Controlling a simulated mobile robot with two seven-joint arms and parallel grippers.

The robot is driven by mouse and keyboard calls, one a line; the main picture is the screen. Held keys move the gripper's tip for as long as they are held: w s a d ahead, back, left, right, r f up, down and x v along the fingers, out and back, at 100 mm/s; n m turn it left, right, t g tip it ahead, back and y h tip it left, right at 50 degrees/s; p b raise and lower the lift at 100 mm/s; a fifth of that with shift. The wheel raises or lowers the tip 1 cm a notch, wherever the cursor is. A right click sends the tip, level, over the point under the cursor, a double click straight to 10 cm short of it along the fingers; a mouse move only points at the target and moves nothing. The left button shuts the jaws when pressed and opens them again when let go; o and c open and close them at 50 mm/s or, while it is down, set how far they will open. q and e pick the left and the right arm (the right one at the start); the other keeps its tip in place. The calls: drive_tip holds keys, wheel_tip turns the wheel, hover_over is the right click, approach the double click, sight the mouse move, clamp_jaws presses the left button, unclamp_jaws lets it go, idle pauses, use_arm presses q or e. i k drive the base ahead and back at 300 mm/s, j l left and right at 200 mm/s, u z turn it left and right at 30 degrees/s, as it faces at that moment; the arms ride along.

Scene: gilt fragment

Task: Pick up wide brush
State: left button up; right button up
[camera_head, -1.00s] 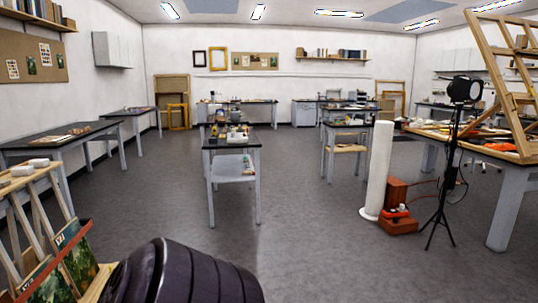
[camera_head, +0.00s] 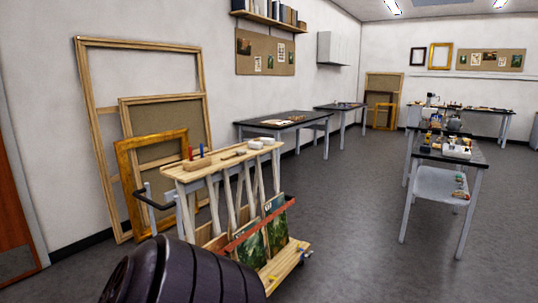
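I cannot make out a wide brush for certain in the head view. A wooden cart (camera_head: 216,172) stands at the left of centre. On its top lie a wooden block (camera_head: 198,163) with red and blue upright pieces, a small thin item too small to identify, and small white pieces (camera_head: 263,142). Neither gripper shows. A dark ribbed part of my own body fills the bottom left of centre and hides the cart's near lower part.
Frames (camera_head: 88,110) lean on the left wall behind the cart. Paintings (camera_head: 278,228) stand in its lower rack. Dark-topped tables (camera_head: 275,124) line the wall. A cluttered table (camera_head: 478,158) stands at the right. The grey floor (camera_head: 350,215) between is clear.

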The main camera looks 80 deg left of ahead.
sight(241, 151)
drive_tip(key=u, duration=3.1)
drive_tip(key=i+l+u, duration=0.1)
drive_tip(key=u, duration=0.25)
drive_tip(key=i+l+u, duration=0.1)
drive_tip(key=u, duration=0.25)
drive_tip(key=i+l+u, duration=0.1)
drive_tip(key=l+u, duration=0.25)
drive_tip(key=i+l+u, duration=0.25)
drive_tip(key=l, duration=0.25)
drive_tip(key=l+u, duration=0.25)
drive_tip(key=l, duration=0.25)
drive_tip(key=l+u, duration=0.2)
drive_tip(key=l, duration=0.35)
drive_tip(key=i+l+u, duration=0.15)
drive_tip(key=l, duration=1.6)
drive_tip(key=k, duration=0.05)
